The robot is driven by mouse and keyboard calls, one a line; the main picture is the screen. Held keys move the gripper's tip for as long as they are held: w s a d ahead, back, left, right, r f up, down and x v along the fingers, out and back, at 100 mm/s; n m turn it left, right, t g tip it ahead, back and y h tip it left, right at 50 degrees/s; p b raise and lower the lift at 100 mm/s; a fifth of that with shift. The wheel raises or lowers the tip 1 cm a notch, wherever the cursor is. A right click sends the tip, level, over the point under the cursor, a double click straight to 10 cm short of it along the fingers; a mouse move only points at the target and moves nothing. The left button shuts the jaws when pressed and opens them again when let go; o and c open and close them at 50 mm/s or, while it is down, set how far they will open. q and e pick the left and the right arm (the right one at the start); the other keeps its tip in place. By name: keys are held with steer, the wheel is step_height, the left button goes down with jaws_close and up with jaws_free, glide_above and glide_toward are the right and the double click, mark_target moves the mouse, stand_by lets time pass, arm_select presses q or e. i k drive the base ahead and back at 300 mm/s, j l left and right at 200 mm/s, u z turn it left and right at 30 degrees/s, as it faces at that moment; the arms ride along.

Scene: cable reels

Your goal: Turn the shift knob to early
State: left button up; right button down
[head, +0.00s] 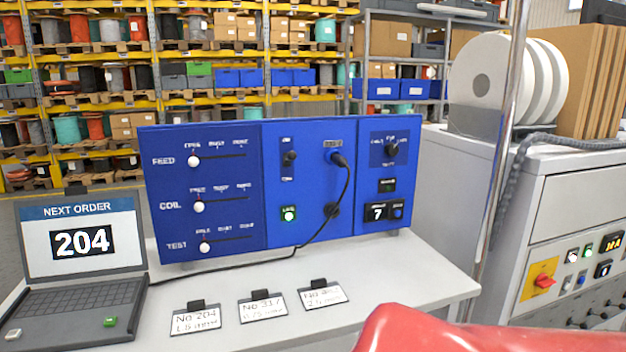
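The shift knob is most likely the black rotary knob (391,149) at the upper right of the blue control panel (300,225). Neither of my grippers is in view.
The panel stands on a light table (420,280). A laptop (80,255) reading NEXT ORDER 204 is at left. Three label cards, the middle one (262,307), lie in front. A black cable (346,195) hangs across the panel. A metal pole (508,110) and grey cabinet (570,200) stand right.

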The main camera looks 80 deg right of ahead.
mark_target(391, 150)
steer(key=z, duration=3)
